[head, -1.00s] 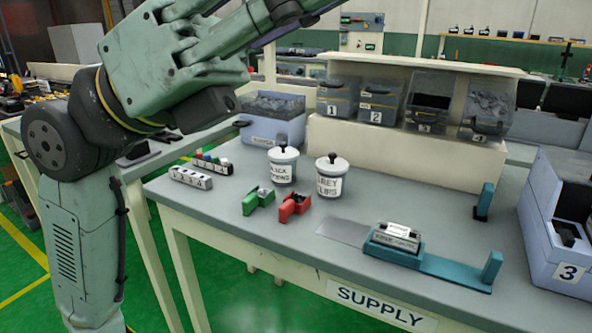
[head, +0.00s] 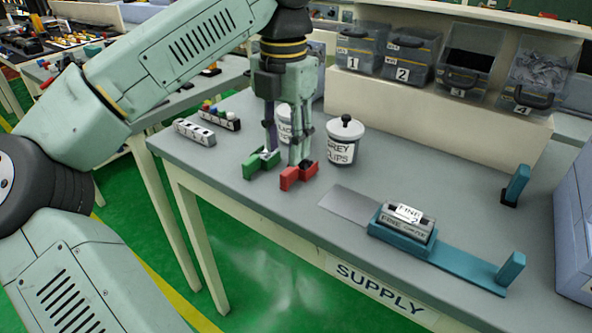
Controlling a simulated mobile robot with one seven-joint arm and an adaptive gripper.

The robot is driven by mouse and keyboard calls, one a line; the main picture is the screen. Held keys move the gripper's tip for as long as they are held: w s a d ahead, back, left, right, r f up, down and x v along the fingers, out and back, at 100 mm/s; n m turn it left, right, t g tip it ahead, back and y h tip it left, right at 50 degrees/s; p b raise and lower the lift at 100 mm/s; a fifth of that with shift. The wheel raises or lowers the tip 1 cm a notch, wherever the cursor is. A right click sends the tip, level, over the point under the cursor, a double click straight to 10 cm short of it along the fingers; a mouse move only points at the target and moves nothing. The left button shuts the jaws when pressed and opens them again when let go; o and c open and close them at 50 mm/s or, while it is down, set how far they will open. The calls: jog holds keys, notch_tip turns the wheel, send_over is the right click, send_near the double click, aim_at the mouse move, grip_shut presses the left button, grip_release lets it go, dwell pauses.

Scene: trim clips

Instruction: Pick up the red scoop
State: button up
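The red scoop (head: 297,178) sits on the grey supply table near its front edge, to the right of the green scoop (head: 254,168). My gripper (head: 286,161) points straight down over the two scoops, with its fingers apart. The right finger overlaps the back part of the red scoop in the picture, and the left finger is beside the green scoop. The fingers hide part of both scoops. I cannot tell whether they touch the red scoop.
A lidded jar labelled GREY CLIPS (head: 344,143) stands close to the right of my gripper. Another jar (head: 284,124) is partly hidden behind the fingers. Two small racks (head: 194,132) lie to the left.

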aim_at(287, 172)
jog(key=shift+w+d+f+p, duration=0.1)
jog(key=shift+f+p, duration=0.2)
jog(key=shift+f, duration=1.45)
jog(key=shift+w+f+p, duration=0.1)
jog(key=shift+f+p, duration=0.2)
jog(key=shift+f, duration=1.45)
jog(key=shift+c, duration=0.4)
grip_shut()
